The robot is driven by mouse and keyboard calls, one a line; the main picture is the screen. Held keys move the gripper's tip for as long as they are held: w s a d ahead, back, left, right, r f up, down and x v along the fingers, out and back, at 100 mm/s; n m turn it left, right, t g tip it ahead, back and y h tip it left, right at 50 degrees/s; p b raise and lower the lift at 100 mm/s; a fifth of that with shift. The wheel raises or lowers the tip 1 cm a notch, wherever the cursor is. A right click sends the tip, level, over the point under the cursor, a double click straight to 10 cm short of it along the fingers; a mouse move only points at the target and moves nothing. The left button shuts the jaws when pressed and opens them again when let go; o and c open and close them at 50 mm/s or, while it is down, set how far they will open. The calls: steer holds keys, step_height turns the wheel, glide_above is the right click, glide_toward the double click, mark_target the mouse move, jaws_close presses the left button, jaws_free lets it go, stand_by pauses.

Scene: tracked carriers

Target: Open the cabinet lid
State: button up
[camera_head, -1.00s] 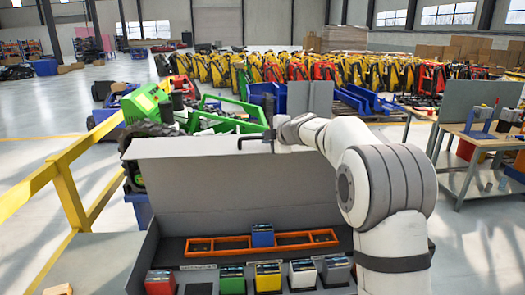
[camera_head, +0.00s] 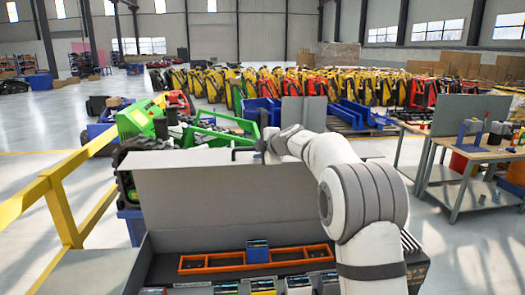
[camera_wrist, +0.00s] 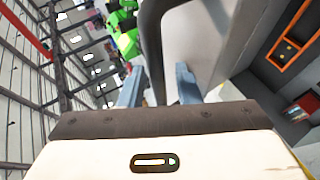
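The cabinet lid (camera_head: 225,202) is a grey panel standing raised, near upright, at the back of the cabinet (camera_head: 160,262) in the head view. A dark bar handle (camera_head: 237,150) sits at its top edge and shows large in the wrist view (camera_wrist: 152,55). My gripper (camera_head: 262,148) is at the lid's top edge by the handle. In the wrist view my two blue-grey fingers (camera_wrist: 158,84) stand apart on either side of the handle bar. A gap shows between the bar and the right finger. The lid's face (camera_wrist: 200,45) lies right of the bar.
Inside the cabinet are an orange divided tray (camera_head: 212,263), a blue box (camera_head: 257,252) and several coloured boxes along the bottom edge. A yellow railing (camera_head: 62,195) is at the left. A workbench (camera_head: 470,160) stands at the right. Green machinery (camera_head: 140,118) is behind the lid.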

steer(key=shift+d+f, duration=0.15)
steer(key=shift+d, duration=0.05)
steer(key=shift+s+d, duration=0.15)
steer(key=b+v, duration=0.1)
steer(key=v, duration=0.6)
steer(key=shift+s+r+b, duration=0.2)
steer(key=shift+r+b, duration=0.1)
steer(key=shift+r, duration=0.05)
